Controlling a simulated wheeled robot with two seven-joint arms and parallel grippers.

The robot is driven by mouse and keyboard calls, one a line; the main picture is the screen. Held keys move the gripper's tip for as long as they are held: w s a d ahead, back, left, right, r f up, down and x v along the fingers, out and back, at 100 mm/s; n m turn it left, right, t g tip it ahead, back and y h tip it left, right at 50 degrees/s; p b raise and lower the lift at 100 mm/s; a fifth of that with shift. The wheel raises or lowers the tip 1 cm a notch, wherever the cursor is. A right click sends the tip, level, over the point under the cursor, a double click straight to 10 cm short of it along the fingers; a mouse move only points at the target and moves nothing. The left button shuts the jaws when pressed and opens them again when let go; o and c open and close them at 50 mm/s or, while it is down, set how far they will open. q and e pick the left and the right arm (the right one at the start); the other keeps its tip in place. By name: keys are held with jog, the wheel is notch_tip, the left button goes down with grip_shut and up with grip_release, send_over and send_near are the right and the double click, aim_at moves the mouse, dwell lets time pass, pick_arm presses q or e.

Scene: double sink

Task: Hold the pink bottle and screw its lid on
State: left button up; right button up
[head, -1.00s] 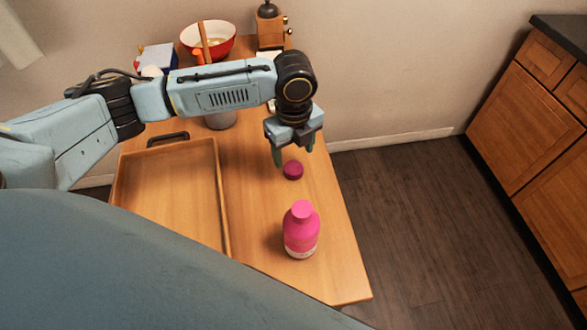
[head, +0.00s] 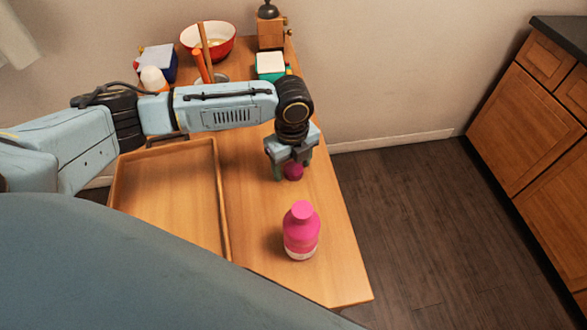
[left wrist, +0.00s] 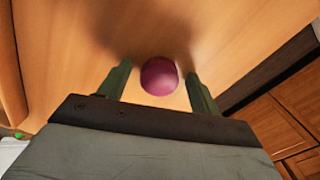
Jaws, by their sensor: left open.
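The pink bottle (head: 301,232) stands upright on the wooden table, near its front right part. The dark magenta lid (head: 293,171) lies on the table behind the bottle. My left gripper (head: 291,174) is low over the lid, pointing down and open. In the left wrist view the lid (left wrist: 159,76) sits between the two green fingertips (left wrist: 158,78), with a gap visible on each side. The bottle is not in the left wrist view. My right gripper is in neither view.
A wooden tray (head: 226,215) with raised edges lies left of the bottle. A red bowl (head: 222,50), a wooden grinder (head: 270,30) and small boxes stand at the back. The table's right edge (head: 345,220) is close to the bottle.

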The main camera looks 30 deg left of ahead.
aim_at(292, 167)
pick_arm(q)
jog(key=c, duration=1)
jog(key=shift+r, duration=0.1)
notch_tip(292, 167, up, 10)
jog(key=shift+f+p, duration=0.1)
jog(key=shift+p, duration=0.45)
